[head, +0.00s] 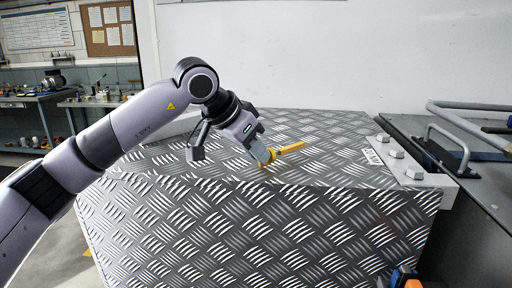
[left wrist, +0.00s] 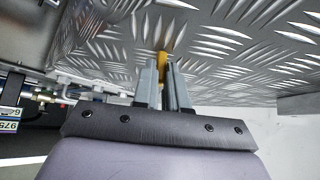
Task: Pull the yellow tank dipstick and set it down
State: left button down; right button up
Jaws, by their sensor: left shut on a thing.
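The tank (head: 255,215) is a large box of bright tread plate with a sloped front and a flatter top. The yellow dipstick handle (head: 291,148) lies close over the top, near the middle of the head view. My left gripper (head: 266,159) reaches in from the left and is shut on the handle, whose yellow end points right and slightly up. In the left wrist view, the yellow piece (left wrist: 163,62) shows between the two grey fingers (left wrist: 163,82), with tread plate behind it. No dipstick rod shows, and I cannot tell whether it is inside the tank. My right gripper is out of view.
A bolted grey bracket (head: 405,165) with a label edges the tank's right side. Beyond it is a dark surface with a metal handle (head: 452,140). An orange and blue object (head: 405,279) shows at the bottom edge. Workbenches (head: 90,103) stand far left. The tank's front slope is clear.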

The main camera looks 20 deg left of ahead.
pick_arm(q)
jog(key=c, duration=1.1)
grip_release()
jog(key=b+v, duration=0.1)
jog(key=v, duration=0.6)
jog(key=shift+s+a, duration=0.1)
jog(key=shift+s, duration=0.05)
